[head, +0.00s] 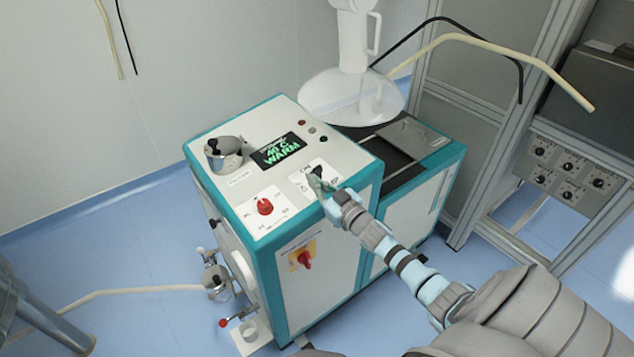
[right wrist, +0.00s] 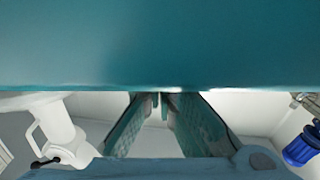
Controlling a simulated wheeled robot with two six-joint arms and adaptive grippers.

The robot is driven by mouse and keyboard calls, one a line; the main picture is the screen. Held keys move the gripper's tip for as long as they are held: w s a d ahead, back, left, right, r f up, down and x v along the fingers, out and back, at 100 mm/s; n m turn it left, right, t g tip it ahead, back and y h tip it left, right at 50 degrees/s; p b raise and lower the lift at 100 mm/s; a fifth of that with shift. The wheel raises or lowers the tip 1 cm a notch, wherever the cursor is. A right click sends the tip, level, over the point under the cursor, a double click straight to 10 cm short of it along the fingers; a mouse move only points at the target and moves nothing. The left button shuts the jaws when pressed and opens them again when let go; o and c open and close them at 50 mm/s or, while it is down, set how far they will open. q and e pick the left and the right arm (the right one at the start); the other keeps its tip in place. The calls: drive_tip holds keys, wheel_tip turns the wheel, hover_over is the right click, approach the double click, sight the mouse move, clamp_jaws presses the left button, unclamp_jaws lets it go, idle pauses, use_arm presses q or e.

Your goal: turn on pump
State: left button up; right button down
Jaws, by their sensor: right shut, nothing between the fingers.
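A white and teal machine (head: 290,207) stands in the middle of the head view. On its top is a white label plate (head: 302,187) with a small black switch (head: 318,171). The plate's lettering is partly covered by my gripper and too small to read for sure. My right gripper (head: 319,184) is shut and empty, its tips at the black switch; I cannot tell whether they touch it. In the right wrist view its two fingers (right wrist: 161,108) are together, and a teal surface fills the top. My left gripper is not in view.
The top also bears a display (head: 278,151) reading "WARM", a red knob (head: 265,206) and a metal pot (head: 223,153). A red switch on a yellow plate (head: 303,256) is on the side. A metal frame (head: 480,120) rises at right.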

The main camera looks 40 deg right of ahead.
drive_tip(key=shift+w+a+p, duration=0.35)
drive_tip(key=shift+w+a, duration=0.1)
drive_tip(key=shift+a, duration=0.1)
idle(0.8)
drive_tip(key=shift+w+a+f, duration=0.15)
drive_tip(key=shift+w+a, duration=0.2)
drive_tip(key=shift+w, duration=0.3)
idle(0.4)
idle(1.3)
